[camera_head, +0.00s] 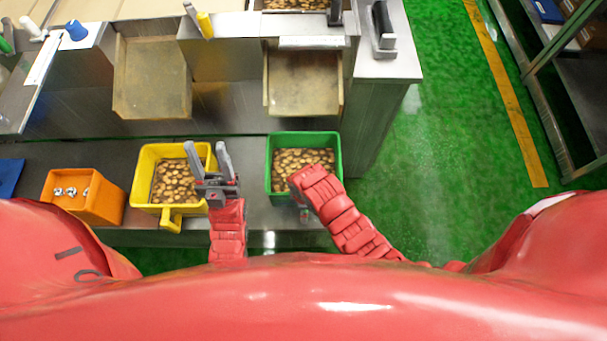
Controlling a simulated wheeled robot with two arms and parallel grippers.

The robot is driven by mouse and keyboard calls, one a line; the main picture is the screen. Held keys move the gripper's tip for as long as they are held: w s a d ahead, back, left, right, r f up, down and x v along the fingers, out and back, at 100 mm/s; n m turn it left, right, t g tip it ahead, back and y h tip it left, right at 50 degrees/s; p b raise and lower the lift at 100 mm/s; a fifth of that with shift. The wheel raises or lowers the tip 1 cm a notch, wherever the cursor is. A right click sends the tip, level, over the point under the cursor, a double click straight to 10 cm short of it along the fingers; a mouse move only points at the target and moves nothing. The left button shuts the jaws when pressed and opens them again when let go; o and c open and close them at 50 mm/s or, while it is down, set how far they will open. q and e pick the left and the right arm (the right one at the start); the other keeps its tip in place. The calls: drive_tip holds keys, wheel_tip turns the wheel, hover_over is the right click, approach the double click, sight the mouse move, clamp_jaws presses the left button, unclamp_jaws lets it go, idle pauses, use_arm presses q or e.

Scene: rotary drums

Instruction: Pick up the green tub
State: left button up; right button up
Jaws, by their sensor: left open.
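The green tub (338,143) stands upright on the low grey shelf, filled with many small brown pieces. My left gripper (206,150) is open and empty, its two grey fingers pointing away from me over the right side of the yellow tub (143,176), left of the green tub and apart from it. My right arm (345,217) reaches to the near right edge of the green tub. Its end covers part of that rim, and the right gripper's fingers are hidden, so I cannot tell whether it touches the tub.
An orange bin (107,204) with several shiny metal parts stands left of the yellow tub. Two metal chutes (152,80) (303,85) hang above the shelf. A metal cabinet (375,115) stands right of the green tub. The green floor (440,190) at right is clear.

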drive_tip(key=shift+f, duration=0.1)
drive_tip(key=shift+c, duration=0.3)
clamp_jaws()
